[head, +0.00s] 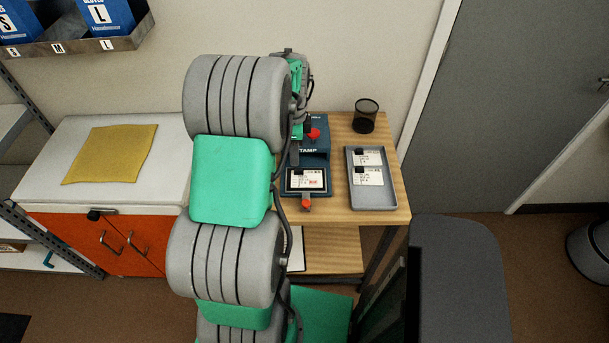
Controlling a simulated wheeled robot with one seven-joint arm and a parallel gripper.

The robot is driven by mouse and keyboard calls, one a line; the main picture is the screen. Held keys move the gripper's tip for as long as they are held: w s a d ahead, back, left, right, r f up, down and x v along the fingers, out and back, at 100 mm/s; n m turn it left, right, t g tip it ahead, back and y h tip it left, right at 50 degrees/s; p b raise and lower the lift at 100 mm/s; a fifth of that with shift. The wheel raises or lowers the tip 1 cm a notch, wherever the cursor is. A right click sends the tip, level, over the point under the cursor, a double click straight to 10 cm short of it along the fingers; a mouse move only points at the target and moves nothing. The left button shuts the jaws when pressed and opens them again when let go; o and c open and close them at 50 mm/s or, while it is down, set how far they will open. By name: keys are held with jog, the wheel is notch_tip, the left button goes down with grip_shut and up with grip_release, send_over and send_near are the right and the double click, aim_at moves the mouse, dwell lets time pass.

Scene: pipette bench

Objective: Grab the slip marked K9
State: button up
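The writing on the slips is too small to read, so I cannot tell which is K9. My gripper (299,128) is above the rear of the stamp device, left of the tray. Its fingers are largely hidden or too small to make out.
A black mesh cup (366,116) stands behind the tray on the wooden table (391,198). A red knob (306,203) sticks out at the stamp's front. Left are a white-topped cabinet (45,190) and yellow cloth (110,154). A dark grey chair-like shape (458,270) stands front right.

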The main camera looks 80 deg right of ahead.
aim_at(296, 169)
notch_tip(296, 169, down, 7)
jog(key=shift+s+d+f+p, duration=0.1)
jog(key=shift+p, duration=0.9)
grip_shut()
